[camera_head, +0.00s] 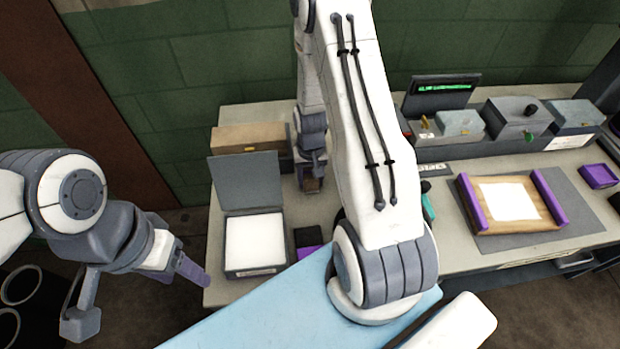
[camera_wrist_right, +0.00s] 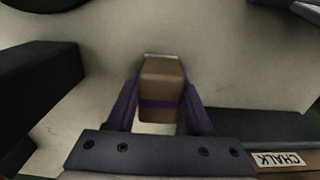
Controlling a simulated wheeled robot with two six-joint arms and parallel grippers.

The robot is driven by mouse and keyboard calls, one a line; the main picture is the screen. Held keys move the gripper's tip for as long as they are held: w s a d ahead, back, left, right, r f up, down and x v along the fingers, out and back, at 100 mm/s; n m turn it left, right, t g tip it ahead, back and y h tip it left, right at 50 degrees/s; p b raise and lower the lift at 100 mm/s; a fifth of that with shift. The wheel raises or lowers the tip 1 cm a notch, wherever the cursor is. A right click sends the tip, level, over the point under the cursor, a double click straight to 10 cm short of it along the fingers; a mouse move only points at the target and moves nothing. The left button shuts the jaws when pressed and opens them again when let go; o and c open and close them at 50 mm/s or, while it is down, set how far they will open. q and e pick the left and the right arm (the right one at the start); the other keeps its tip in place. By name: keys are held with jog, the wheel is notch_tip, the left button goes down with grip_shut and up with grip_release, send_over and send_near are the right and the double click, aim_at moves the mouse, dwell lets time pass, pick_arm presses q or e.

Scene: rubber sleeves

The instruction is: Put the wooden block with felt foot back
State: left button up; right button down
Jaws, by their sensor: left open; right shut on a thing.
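My right gripper (camera_head: 312,186) is low over the back left part of the bench, between the wooden-topped box and my own arm. In the right wrist view its purple fingers (camera_wrist_right: 161,112) are shut on the wooden block (camera_wrist_right: 161,78), a brown block with a purple band and a thin pale grey layer at its far end. Whether that end touches the bench, I cannot tell. In the head view the block is small and mostly hidden by the gripper. My left gripper (camera_head: 188,270) is open and empty, left of the bench.
An open-lidded box with a white pad (camera_head: 254,243) stands on the bench, near a wooden-topped box (camera_head: 247,137). A wooden board with purple sides (camera_head: 512,203) lies on a grey mat. Grey devices line the back right. A CHALK label (camera_wrist_right: 278,160) shows beside the gripper.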

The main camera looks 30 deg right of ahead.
aim_at(310, 173)
jog(key=shift+f, duration=0.15)
jog(key=shift+c, duration=1.4)
grip_release()
jog(key=shift+r, duration=0.5)
notch_tip(310, 173, up, 11)
jog(key=shift+r+b, duration=0.2)
jog(key=shift+b, duration=0.4)
